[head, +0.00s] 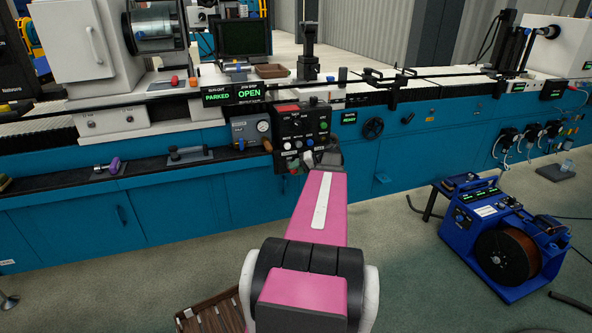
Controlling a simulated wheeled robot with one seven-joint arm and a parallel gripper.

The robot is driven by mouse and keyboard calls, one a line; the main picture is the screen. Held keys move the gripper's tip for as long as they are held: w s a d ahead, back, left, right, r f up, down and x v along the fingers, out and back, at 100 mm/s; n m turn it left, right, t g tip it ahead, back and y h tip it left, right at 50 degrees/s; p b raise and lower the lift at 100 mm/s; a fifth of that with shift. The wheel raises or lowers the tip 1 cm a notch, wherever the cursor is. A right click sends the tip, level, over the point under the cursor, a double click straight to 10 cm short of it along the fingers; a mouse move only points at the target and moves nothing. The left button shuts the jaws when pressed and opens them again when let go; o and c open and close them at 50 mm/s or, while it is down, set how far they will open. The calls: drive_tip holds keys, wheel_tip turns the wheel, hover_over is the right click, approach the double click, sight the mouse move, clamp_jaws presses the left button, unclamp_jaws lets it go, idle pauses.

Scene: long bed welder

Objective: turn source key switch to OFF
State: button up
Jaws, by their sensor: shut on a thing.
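A black control box (290,121) with a red label, several knobs and small lit buttons hangs on the front of the blue welder bed. My gripper (309,158) is at the lower right part of this box, at the far end of my pink arm. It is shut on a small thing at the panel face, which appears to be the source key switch. The key itself is hidden by the gripper and too small to make out, so its position cannot be read.
Green displays (249,92) read PARKED and OPEN above. A blue wire feeder (497,238) stands on the floor at right. Floor between is clear.

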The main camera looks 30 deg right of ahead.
idle(0.4)
drive_tip(key=shift+a+r+n+g+h, duration=0.25)
drive_tip(key=shift+n+g+h, duration=0.2)
drive_tip(key=shift+h, duration=0.55)
drive_tip(key=shift+w+d+g+h, duration=0.15)
drive_tip(key=shift+g+h, duration=0.2)
drive_tip(key=shift+h, duration=0.75)
drive_tip(key=shift+a+r+n+g+h, duration=0.1)
drive_tip(key=shift+a+n+g+h, duration=0.25)
drive_tip(key=shift+h, duration=0.35)
drive_tip(key=shift+w+n+g+h, duration=0.15)
drive_tip(key=shift+g+h, duration=0.1)
drive_tip(key=shift+h, duration=0.55)
drive_tip(key=shift+w+n+g+h, duration=0.1)
drive_tip(key=shift+n+g+h, duration=0.1)
drive_tip(key=shift+h, duration=0.6)
